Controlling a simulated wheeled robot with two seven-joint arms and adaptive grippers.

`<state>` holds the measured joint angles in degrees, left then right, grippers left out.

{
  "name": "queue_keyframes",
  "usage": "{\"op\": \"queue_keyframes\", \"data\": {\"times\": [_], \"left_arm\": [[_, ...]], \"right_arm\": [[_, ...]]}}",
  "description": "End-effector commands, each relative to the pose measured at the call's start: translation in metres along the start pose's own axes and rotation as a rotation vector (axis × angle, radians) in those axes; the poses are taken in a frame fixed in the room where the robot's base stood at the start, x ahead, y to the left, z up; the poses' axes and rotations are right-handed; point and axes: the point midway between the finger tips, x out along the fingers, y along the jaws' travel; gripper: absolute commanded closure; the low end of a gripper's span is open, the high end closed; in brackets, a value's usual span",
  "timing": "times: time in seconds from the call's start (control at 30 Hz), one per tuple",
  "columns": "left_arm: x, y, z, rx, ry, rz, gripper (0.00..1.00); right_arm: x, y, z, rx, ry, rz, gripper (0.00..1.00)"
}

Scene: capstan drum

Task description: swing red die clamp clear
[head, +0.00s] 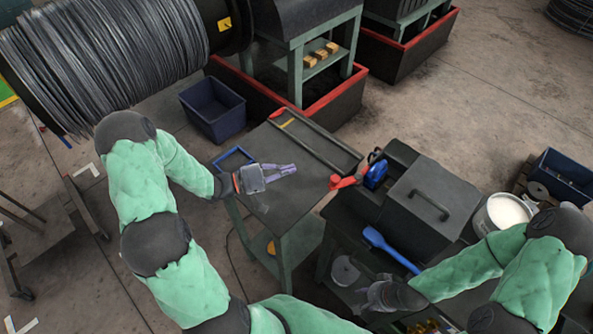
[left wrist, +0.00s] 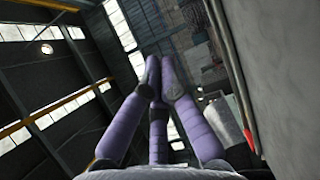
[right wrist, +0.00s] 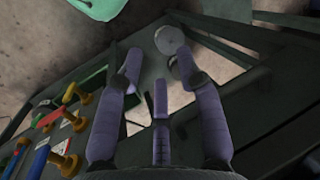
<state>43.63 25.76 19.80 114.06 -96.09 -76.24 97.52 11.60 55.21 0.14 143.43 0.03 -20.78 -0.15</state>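The red die clamp (head: 345,182) shows in the head view at the left side of the dark die box (head: 388,173), beside a blue part (head: 376,173). A small red piece also shows at the right of the left wrist view (left wrist: 249,140); I cannot tell if it is the clamp. My left gripper (head: 291,169) is over the dark table, left of the clamp and apart from it. Its purple fingertips meet in the left wrist view (left wrist: 162,75), with nothing seen between them. My right gripper (head: 368,296) is low at the front; its fingers are apart and empty in the right wrist view (right wrist: 159,66).
A dark case with a handle (head: 430,207) stands right of the die box. A blue-handled tool (head: 390,250) lies in front of it. A white-topped bucket (head: 507,209) stands at right. Colored-handled tools (right wrist: 62,140) are left in the right wrist view.

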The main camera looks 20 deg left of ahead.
Motion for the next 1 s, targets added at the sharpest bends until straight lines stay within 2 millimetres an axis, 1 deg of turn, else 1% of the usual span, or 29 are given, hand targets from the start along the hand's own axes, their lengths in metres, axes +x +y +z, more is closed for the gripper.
{"op": "queue_keyframes", "data": {"times": [0.03,0.2,0.4,0.47,0.5,0.6,0.7,0.8,1.0], "left_arm": [[0.009,0.0,0.001,0.0,-0.005,0.001,1.0],[0.041,0.0,0.002,0.0,-0.006,0.001,1.0],[0.078,0.0,0.002,0.0,-0.006,0.001,1.0],[0.088,0.0,0.002,0.0,-0.005,0.001,1.0],[0.087,0.0,0.011,-0.003,-0.003,0.0,1.0],[0.089,0.0,0.023,-0.003,-0.002,0.0,1.0],[0.091,0.0,0.032,-0.002,-0.001,0.0,1.0],[0.093,0.0,0.037,0.0,-0.001,0.0,1.0],[0.093,0.0,0.039,0.001,-0.001,0.0,1.0]], "right_arm": [[0.0,0.0,0.0,0.0,0.0,0.0,0.63],[0.0,0.0,0.0,0.0,0.0,0.0,0.63],[-0.001,0.0,0.0,0.0,0.0,0.0,0.63],[-0.001,0.0,0.0,0.0,0.0,0.0,0.63],[-0.001,-0.001,0.0,0.0,0.0,0.0,0.63],[-0.002,-0.001,0.0,0.0,0.0,0.0,0.63],[-0.003,-0.001,0.0,0.0,0.0,0.0,0.63],[-0.003,-0.001,0.0,0.0,0.0,0.0,0.63],[-0.003,-0.001,0.0,0.0,0.0,0.0,0.63]]}}
